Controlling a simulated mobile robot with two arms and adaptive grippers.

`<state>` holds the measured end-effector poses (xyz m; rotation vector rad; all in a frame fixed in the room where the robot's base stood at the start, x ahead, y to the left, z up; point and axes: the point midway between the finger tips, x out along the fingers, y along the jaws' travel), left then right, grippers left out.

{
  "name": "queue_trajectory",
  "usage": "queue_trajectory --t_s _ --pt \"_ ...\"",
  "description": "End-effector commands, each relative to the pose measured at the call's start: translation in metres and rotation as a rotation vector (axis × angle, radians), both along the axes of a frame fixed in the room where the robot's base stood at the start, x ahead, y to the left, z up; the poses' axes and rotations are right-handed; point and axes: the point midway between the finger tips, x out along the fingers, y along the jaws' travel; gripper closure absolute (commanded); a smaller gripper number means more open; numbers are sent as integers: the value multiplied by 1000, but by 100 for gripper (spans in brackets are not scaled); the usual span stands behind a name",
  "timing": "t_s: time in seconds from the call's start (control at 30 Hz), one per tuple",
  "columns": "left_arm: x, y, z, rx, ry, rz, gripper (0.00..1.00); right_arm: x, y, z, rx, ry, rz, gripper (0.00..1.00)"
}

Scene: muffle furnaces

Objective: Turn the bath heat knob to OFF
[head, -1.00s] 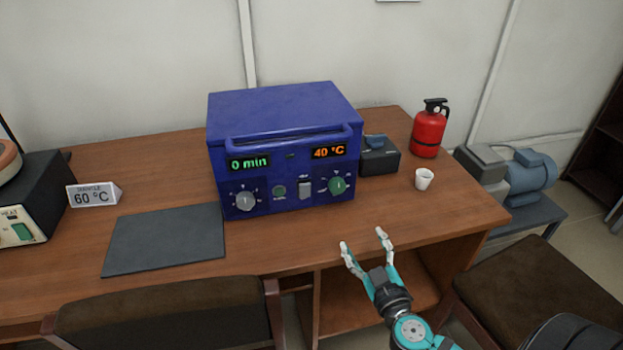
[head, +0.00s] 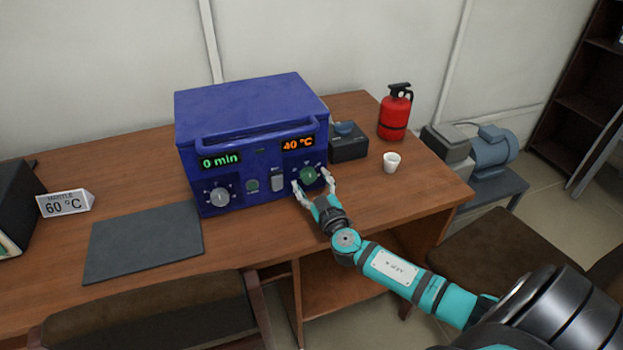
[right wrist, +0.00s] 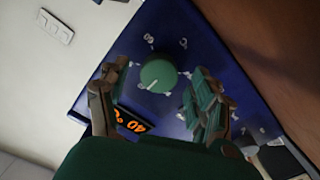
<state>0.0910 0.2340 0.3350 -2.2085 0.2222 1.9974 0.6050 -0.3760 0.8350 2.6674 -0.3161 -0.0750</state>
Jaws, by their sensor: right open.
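The blue bath (head: 250,112) stands on the desk, with a green "0 min" display (head: 221,160) and an orange "40 °C" display (head: 298,143). The green heat knob (head: 309,174) is at the right of its front panel, below the orange display. My right gripper (head: 314,186) is open, with its fingers on either side of the green knob. In the right wrist view the green knob (right wrist: 158,75) lies between the two spread fingers, with gaps on both sides. A white pointer line shows on its face. My left gripper is not in view.
A grey knob (head: 219,197) is at the panel's left. A dark box (head: 348,146), a white cup (head: 391,162) and a red extinguisher (head: 395,112) stand to the right. A dark mat (head: 142,243) lies at the left. Chairs stand in front of the desk.

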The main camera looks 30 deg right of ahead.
Motion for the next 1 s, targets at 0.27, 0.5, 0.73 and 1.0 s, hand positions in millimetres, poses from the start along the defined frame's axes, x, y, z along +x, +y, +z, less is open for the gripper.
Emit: queue_trajectory --t_s 0.27,0.5,0.73,1.0 --pt "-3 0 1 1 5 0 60 11 -2 0 -1 2 0 35" --pt "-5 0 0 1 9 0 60 11 -2 0 0 0 1 46" --pt "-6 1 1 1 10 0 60 11 -2 0 0 0 1 76" --pt "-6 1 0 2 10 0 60 10 -2 0 -6 2 1 91"
